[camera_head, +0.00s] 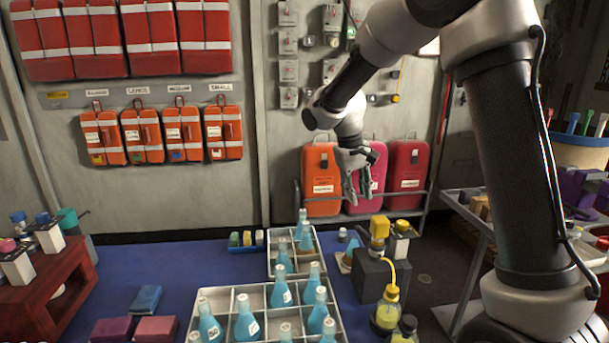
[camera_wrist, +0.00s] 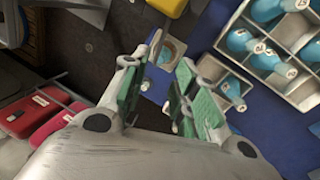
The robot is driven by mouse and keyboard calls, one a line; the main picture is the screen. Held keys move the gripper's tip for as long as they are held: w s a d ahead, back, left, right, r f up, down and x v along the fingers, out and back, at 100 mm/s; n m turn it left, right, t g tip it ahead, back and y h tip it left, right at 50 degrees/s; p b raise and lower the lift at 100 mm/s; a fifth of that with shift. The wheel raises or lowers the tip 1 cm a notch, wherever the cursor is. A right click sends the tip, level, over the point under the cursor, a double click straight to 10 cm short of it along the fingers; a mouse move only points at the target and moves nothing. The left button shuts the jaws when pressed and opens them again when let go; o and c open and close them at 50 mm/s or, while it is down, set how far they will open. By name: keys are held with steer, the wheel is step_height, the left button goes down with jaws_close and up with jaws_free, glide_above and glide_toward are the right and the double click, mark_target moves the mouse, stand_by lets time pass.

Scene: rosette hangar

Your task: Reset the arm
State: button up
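My arm reaches in from the upper right of the head view and bends down. My gripper (camera_head: 358,197) hangs with its fingers pointing down, above the back of the blue table and in front of the upright cases. In the wrist view, the two green-padded fingers of my gripper (camera_wrist: 162,62) stand apart with nothing held between them. A beige block with a round hole (camera_wrist: 180,44) shows beyond the fingertips, apart from them.
Trays of blue flasks (camera_head: 251,290) stand on the blue table (camera_head: 170,265). A dark block with yellow parts (camera_head: 370,277) stands to their right. Orange (camera_head: 321,170) and red (camera_head: 406,170) cases stand on a rack behind. A grey cart (camera_head: 466,205) is at the right.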

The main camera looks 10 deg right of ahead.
steer(key=s+d+r+t+y, duration=0.1)
steer(key=s+d+r, duration=0.2)
steer(key=s, duration=0.7)
steer(key=s+d+r+m+t, duration=0.1)
steer(key=s+d+r, duration=0.3)
steer(key=s, duration=0.6)
steer(key=s+d+r+m+t+y, duration=0.1)
steer(key=s+d+r+t, duration=0.1)
steer(key=s, duration=0.8)
steer(key=shift+s+d+r+y, duration=0.35)
steer(key=shift+d+r, duration=0.35)
steer(key=shift+d, duration=0.55)
